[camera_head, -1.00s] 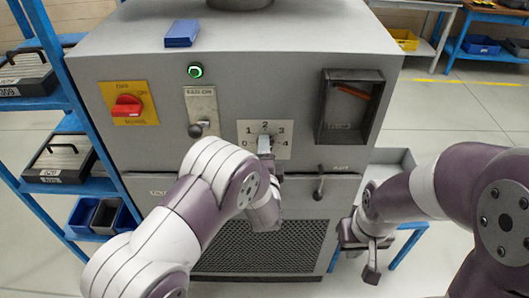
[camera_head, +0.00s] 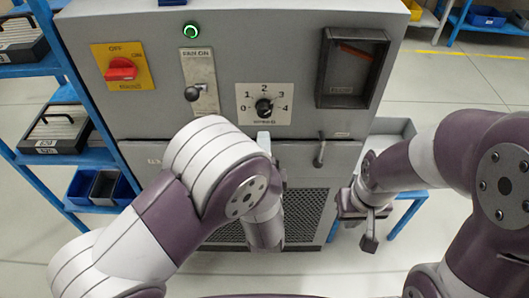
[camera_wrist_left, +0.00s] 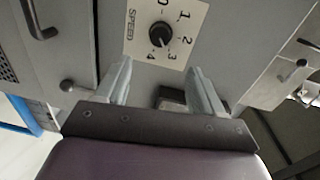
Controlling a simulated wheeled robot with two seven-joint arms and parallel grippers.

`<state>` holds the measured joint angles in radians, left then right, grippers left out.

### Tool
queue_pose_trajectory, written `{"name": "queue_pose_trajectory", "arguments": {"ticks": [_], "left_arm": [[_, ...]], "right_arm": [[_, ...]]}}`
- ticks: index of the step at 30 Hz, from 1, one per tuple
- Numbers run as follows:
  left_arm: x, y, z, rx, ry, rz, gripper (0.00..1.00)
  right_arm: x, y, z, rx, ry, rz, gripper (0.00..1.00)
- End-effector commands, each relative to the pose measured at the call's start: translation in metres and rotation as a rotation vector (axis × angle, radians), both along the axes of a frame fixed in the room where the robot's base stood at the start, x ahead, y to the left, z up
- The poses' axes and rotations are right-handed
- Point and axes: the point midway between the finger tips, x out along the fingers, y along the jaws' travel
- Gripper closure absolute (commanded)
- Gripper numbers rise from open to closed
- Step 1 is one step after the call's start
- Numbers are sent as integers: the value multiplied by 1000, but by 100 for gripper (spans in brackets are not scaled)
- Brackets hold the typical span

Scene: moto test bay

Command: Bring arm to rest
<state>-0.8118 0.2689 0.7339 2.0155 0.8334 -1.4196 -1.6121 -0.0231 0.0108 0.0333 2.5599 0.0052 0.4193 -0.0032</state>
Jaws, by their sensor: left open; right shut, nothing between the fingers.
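My left gripper (camera_head: 264,140) hangs in front of the grey machine cabinet (camera_head: 225,35), just below the speed dial plate. In the left wrist view its two fingers (camera_wrist_left: 157,78) are apart with nothing between them. The black speed knob (camera_head: 264,107) shows beyond the fingertips, clear of them; it also shows in the left wrist view (camera_wrist_left: 161,34). Its exact setting is hard to read. My left forearm hides part of the cabinet front. My right gripper (camera_head: 367,220) is shut and empty at the right, in front of the cabinet's lower right side.
A red rotary switch (camera_head: 121,69) on a yellow plate, a fan lever (camera_head: 199,91) and a lit green lamp (camera_head: 191,31) are on the panel. A small lever (camera_head: 319,154) sticks out lower right. Blue shelving (camera_head: 62,100) stands close on the left.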

Motion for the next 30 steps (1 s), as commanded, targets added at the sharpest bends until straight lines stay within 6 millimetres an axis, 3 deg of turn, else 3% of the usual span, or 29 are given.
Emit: {"name": "queue_pose_trajectory", "arguments": {"ticks": [12, 14, 15, 17, 19, 22, 25, 27, 30], "left_arm": [[0, 0, -3, -54, 14, 2, 32], [-3, -6, -24, -178, 116, -8, 32], [-12, -12, -48, -283, 243, -21, 32], [-35, -27, -82, -468, 495, -19, 32], [-67, -24, -106, -681, 805, 99, 32], [-114, 20, -106, -885, 1140, 448, 32], [-153, 90, -79, -979, 1261, 847, 32], [-166, 132, -58, -1015, 1244, 1010, 32], [-156, 167, -38, -1112, 1143, 1059, 32]], "right_arm": [[0, 0, 0, 0, 0, 0, 100], [0, 0, 0, 0, 0, 0, 100], [0, 0, 0, 0, 0, 0, 100], [0, 0, 0, 0, 0, 0, 100], [0, 0, 0, 0, 0, 0, 100], [0, 0, 0, 0, 0, 0, 100], [0, 0, 0, 0, 0, 0, 100], [0, 0, 0, 0, 0, 0, 100], [0, 0, 0, 0, 0, 0, 100]]}}
